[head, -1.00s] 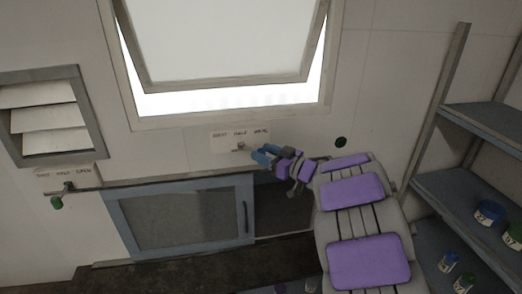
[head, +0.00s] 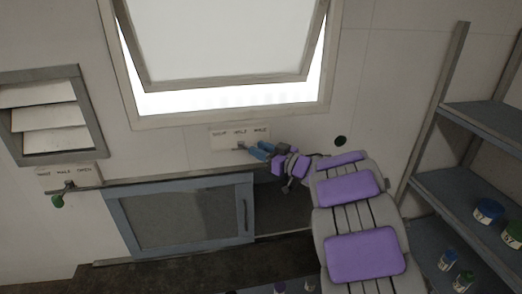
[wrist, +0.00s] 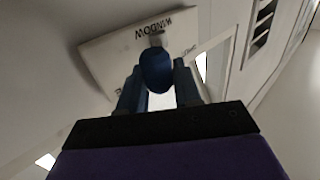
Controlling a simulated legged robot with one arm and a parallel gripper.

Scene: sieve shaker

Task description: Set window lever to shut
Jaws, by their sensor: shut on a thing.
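The window lever is a short grey stem (head: 241,147) on a pale label plate (head: 220,140) below the window, roughly under the plate's middle word. In the wrist view its round dark blue knob (wrist: 157,70) sits between my fingers, with the plate marked WINDOW (wrist: 110,52) behind it. My gripper (head: 256,151) reaches in from the right and is shut on the knob. In the head view the blue fingers mostly hide the knob. The window pane (head: 220,40) is tilted, with a bright gap along its lower edge.
A louvred vent (head: 50,115) with its own plate and green-knobbed lever (head: 58,201) is at left. A grey-framed cabinet door (head: 180,215) is below the window lever. A shelf rack (head: 470,190) with blue and green jars stands at right.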

